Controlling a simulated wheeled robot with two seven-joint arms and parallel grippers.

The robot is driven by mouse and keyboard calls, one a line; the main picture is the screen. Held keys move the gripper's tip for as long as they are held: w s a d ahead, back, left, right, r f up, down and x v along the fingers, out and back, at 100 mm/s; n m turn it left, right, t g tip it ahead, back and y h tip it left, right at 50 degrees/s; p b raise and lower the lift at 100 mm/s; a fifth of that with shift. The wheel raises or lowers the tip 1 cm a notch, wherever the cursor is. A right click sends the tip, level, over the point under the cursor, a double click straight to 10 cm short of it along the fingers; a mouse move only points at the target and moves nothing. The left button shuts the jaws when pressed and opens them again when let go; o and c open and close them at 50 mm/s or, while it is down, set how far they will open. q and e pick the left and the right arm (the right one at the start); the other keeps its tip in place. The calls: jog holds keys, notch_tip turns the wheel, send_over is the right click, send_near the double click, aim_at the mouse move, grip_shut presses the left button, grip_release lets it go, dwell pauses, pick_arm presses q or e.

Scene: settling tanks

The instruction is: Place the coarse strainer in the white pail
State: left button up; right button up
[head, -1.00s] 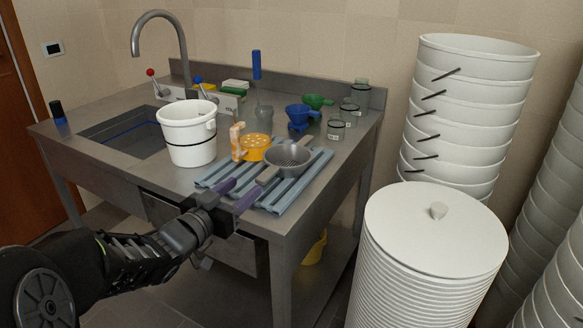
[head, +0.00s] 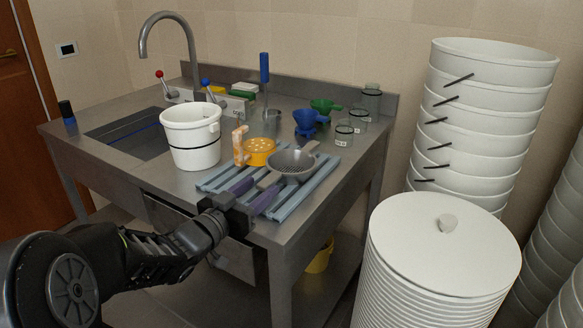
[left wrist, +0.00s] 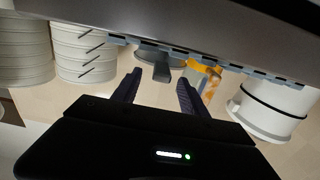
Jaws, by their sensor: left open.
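A grey strainer (head: 292,164) with fine-looking holes lies on the blue-grey ribbed rack (head: 212,180), its handle toward me. Beside it stands a yellow strainer (head: 259,152) with larger holes and an orange handle; the pictures do not settle which is the coarse one. The white pail (head: 190,143) stands upright left of the rack. My left gripper (head: 256,190) is open and empty at the rack's front edge. In the left wrist view, the grey strainer's handle (left wrist: 162,73) lies ahead between the open fingers; the orange handle (left wrist: 207,74) is to the right.
Blue (head: 305,122) and green (head: 325,106) funnels and clear jars (head: 343,134) stand behind the rack. The sink (head: 130,135) and tap (head: 168,45) are at left. Stacked white pails (head: 480,110) and a lidded stack (head: 440,240) stand right of the table.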

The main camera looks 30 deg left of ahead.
aim_at(277, 173)
pick_arm(q)
jog(key=shift+w+a, duration=0.15)
jog(key=shift+w, duration=2.5)
grip_shut()
